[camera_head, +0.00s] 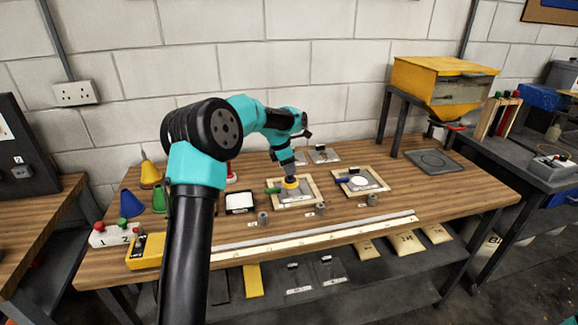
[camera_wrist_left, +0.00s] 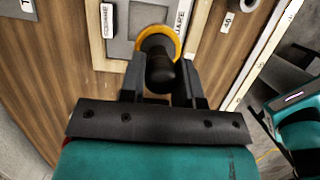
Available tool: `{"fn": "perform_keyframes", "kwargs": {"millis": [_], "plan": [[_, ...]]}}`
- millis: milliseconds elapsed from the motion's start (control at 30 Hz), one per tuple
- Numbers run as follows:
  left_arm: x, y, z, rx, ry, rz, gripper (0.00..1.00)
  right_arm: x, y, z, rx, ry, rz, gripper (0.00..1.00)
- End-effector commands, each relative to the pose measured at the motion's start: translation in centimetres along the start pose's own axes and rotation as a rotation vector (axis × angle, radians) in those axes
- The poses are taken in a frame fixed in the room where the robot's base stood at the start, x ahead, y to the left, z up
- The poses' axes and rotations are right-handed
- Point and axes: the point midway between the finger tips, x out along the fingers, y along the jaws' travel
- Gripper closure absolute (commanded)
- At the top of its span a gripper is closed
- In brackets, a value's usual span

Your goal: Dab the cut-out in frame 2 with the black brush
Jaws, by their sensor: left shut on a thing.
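My left gripper (camera_head: 289,177) is shut on a round black-handled tool with a yellow rim, which I take for the black brush (camera_wrist_left: 160,70). In the head view, the brush's yellow rim (camera_head: 291,184) is at the left pale-wood frame (camera_head: 309,201). The wrist view shows it over that frame's grey plate (camera_wrist_left: 118,48); whether it touches is unclear. The brush hides much of the cut-out there. I cannot read which frame is numbered 2. My right gripper is out of view.
A white pad in a black tray (camera_head: 239,202) is left of the frames. Grey cylinders (camera_head: 263,218) and a long pale strip (camera_head: 320,233) lie in front. A yellow hopper (camera_head: 440,82) stands back right.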

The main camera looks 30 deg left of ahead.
Motion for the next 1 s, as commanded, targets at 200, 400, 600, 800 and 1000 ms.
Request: {"fn": "perform_keyframes", "kwargs": {"millis": [200,400,600,800,1000], "plan": [[1.5,0.0,-0.5,0.000,0.000,-0.002,0.89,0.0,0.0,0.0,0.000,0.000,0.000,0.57],[2.9,0.0,-0.9,0.001,-0.001,-0.002,0.89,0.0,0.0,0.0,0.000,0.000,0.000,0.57],[3.4,0.0,-1.0,0.002,-0.002,-0.001,0.89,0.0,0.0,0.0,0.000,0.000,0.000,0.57],[3.4,0.0,-1.0,0.001,-0.002,-0.001,0.89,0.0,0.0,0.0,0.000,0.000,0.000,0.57],[3.4,0.0,-1.0,0.001,-0.002,-0.001,0.89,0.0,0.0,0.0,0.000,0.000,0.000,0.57]]}}
